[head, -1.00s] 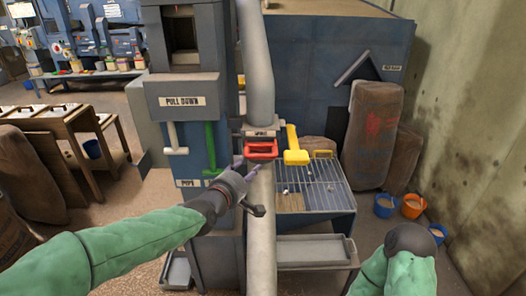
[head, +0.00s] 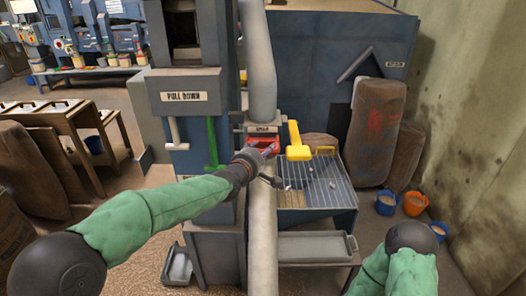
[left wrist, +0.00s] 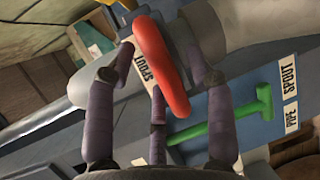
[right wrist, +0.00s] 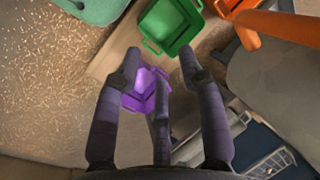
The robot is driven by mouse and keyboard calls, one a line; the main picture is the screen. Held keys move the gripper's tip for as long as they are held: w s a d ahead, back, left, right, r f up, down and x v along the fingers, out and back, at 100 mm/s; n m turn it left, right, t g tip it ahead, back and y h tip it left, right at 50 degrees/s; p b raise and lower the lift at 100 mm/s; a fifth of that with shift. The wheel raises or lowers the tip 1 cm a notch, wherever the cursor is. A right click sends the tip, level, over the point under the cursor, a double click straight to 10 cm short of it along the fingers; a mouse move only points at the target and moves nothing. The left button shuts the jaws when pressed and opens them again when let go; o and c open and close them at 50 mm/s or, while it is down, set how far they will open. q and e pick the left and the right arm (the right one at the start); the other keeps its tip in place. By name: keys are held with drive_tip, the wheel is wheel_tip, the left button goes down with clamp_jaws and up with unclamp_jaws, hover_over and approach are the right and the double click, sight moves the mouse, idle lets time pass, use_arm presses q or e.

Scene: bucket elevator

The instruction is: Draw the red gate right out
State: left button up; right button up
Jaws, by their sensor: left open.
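The red gate (head: 264,141) is a red handle on the grey pipe, under a small label that reads as SPOUT in the left wrist view. There its red bar (left wrist: 160,65) lies between the spread fingers of my left gripper (left wrist: 160,85). The gripper is open around the bar and does not grip it. In the head view my left gripper (head: 262,152) partly covers the handle. My right gripper (right wrist: 160,75) shows in the right wrist view with its fingers apart and nothing between them; in the head view only its arm shows at the lower right.
A yellow handle (head: 298,143) stands just right of the red gate, above a grated bin (head: 318,190). A green T-handle (head: 212,142) is to the left, below the PULL DOWN plate (head: 187,97). A purple container (right wrist: 146,90) and a green one (right wrist: 170,26) stand below my right gripper.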

use_arm(q)
drive_tip(key=shift+w+d+f, duration=0.1)
drive_tip(key=shift+w+d, duration=0.05)
drive_tip(key=shift+w, duration=0.2)
clamp_jaws()
drive_tip(key=s+b, duration=0.1)
drive_tip(key=s, duration=0.6)
drive_tip(key=shift+f, duration=0.15)
drive_tip(key=shift+s, duration=0.1)
